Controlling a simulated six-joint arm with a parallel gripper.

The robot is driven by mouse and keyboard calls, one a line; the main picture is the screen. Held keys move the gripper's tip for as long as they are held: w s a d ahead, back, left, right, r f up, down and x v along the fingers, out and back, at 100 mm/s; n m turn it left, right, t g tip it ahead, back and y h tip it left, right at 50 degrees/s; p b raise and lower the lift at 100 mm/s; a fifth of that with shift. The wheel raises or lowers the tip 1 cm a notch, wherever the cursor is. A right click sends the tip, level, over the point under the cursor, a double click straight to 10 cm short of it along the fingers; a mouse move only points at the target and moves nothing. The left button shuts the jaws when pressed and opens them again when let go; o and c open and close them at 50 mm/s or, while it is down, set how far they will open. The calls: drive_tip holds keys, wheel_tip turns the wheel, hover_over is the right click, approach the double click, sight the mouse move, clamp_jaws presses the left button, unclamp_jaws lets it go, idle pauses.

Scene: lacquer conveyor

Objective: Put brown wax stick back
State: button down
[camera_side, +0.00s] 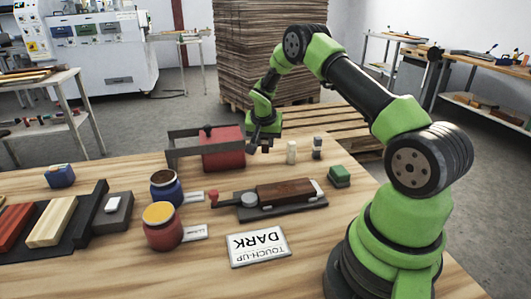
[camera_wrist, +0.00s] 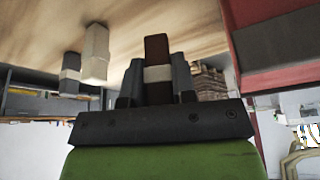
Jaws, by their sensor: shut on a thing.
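My gripper (camera_side: 262,146) is low over the far part of the table, just right of a red box. In the wrist view my gripper (camera_wrist: 157,76) is shut on the brown wax stick (camera_wrist: 156,48), dark brown with a pale band between the fingers. In the side view the stick is too small to make out. A cream stick (camera_side: 291,152) and a grey stick with a pale band (camera_side: 317,148) stand upright on the table to the right. The wrist view shows the cream stick (camera_wrist: 96,55) and grey stick (camera_wrist: 70,76) left of my gripper. I cannot tell whether the brown stick touches the table.
The red box (camera_side: 224,152) with a grey metal frame (camera_side: 184,150) is close left of my gripper. Nearer are a brown block on a dark board (camera_side: 290,208), a green block (camera_side: 340,175), two jars (camera_side: 162,228) and a "TOUCH-UP DARK" card (camera_side: 258,248).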

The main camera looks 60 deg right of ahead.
sight(266, 152)
drive_tip(key=shift+f, duration=1.95)
drive_tip(key=shift+f, duration=0.2)
drive_tip(key=c, duration=0.9)
unclamp_jaws()
drive_tip(key=shift+c, duration=0.2)
drive_tip(key=shift+r, duration=0.15)
